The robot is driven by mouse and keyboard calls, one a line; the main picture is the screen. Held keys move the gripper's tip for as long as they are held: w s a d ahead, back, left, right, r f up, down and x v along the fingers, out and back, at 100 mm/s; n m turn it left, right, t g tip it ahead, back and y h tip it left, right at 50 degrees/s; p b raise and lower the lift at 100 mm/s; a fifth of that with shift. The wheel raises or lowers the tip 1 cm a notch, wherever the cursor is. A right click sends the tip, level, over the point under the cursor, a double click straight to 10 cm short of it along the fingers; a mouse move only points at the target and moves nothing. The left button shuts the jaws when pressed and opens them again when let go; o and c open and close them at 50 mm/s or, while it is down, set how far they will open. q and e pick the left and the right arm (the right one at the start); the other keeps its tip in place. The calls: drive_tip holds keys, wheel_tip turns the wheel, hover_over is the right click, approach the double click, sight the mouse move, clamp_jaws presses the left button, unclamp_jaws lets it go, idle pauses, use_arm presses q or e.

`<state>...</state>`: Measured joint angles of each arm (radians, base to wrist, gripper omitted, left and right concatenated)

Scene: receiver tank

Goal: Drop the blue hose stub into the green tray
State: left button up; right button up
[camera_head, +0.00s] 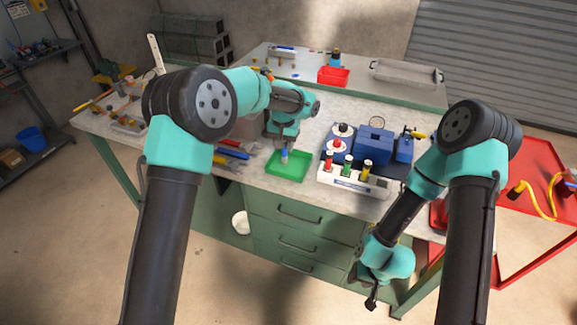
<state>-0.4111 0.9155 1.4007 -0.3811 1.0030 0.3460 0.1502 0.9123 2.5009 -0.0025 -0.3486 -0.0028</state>
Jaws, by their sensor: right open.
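The green tray (303,171) lies on the bench top near its front edge, left of the white rack. My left gripper (284,151) points down over the left part of the tray. The blue hose stub (284,155) shows as a small blue piece at its fingertips, and the gripper looks shut on it. The stub's lower end is at the tray; whether it touches the tray floor is too small to tell. My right gripper (371,302) is open and empty, hanging low in front of the bench drawers.
A white rack (352,181) with red, green and yellow fittings stands right of the tray. Blue machinery (374,145) is behind it. Blue and yellow hand tools (233,153) lie left of the tray. A red tray (333,75) sits at the back; a red cart (530,160) stands right.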

use_arm(q)
drive_tip(key=o, duration=0.3)
wheel_tip(320, 180, up, 18)
drive_tip(key=shift+f, duration=0.25)
idle(0.5)
idle(0.6)
